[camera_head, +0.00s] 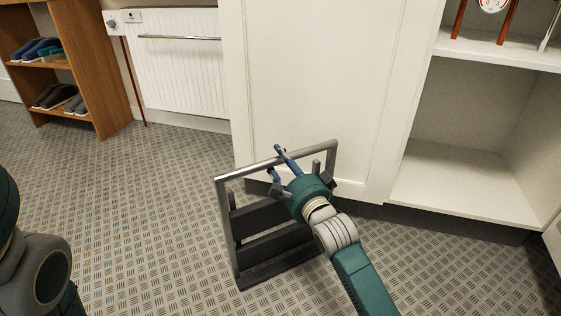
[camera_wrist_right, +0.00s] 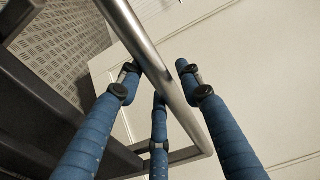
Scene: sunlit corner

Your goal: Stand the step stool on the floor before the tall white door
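The step stool (camera_head: 228,235) has a grey metal frame and dark treads. It is roughly upright over the floor just in front of the tall white door (camera_head: 315,85); I cannot tell whether all its feet touch the floor. My right gripper (camera_head: 280,163) is at the stool's top bar. In the right wrist view, the blue fingers (camera_wrist_right: 157,75) are spread on both sides of the metal bar (camera_wrist_right: 172,85), with a small gap on the right side. Part of my left arm shows at the left edge; its gripper is out of view.
A white open cabinet (camera_head: 465,178) stands right of the door. A wooden shoe rack (camera_head: 100,70) stands at the back left, beside a white radiator (camera_head: 180,75). The patterned floor (camera_head: 140,200) is clear left of the stool.

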